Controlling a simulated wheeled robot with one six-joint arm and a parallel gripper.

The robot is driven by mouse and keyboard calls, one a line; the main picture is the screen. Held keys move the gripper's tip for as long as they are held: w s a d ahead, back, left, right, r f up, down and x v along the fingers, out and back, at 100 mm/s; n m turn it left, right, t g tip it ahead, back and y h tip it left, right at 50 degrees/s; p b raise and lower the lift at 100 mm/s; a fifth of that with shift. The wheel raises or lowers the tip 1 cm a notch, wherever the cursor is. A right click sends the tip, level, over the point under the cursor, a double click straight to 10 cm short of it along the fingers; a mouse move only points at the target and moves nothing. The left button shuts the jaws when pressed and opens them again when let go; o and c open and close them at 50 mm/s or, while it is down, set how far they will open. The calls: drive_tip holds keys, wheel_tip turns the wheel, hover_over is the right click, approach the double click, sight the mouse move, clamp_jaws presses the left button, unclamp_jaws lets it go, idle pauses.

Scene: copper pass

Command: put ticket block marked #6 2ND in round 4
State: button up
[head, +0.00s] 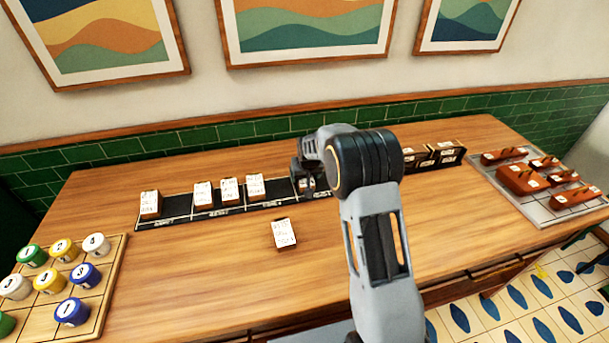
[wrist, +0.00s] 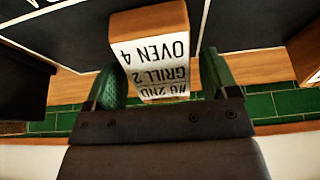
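The ticket block marked #6 2ND (wrist: 150,62) shows in the wrist view, with a white label that also reads GRILL 2 and OVEN 4, upside down there. My gripper (wrist: 162,80) has one green fingertip on each side of this block; whether the fingers press on it is not clear. In the head view my gripper (head: 306,182) is low at the black rail (head: 178,212), right of the ticket blocks standing on it. My arm hides the block there and part of the rail. The rail's section names are too small to read surely.
Several ticket blocks (head: 203,194) stand on the rail's left part. Another ticket block (head: 284,234) lies on the wood in front. A numbered-knob board (head: 112,268) is at left, a tray (head: 541,215) at right.

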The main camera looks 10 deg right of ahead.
drive_tip(key=shift+r, duration=0.1)
drive_tip(key=shift+r, duration=0.2)
drive_tip(key=b+v, duration=0.1)
drive_tip(key=v, duration=1)
drive_tip(key=shift+s+a+r, duration=0.1)
drive_tip(key=shift+s+r, duration=0.5)
drive_tip(key=shift+s, duration=4.15)
drive_tip(key=shift+s+r, duration=0.65)
drive_tip(key=shift+s, duration=4.15)
drive_tip(key=shift+s+a+r, duration=0.1)
drive_tip(key=shift+s+r, duration=0.5)
drive_tip(key=shift+s, duration=4.15)
drive_tip(key=shift+c, duration=0.2)
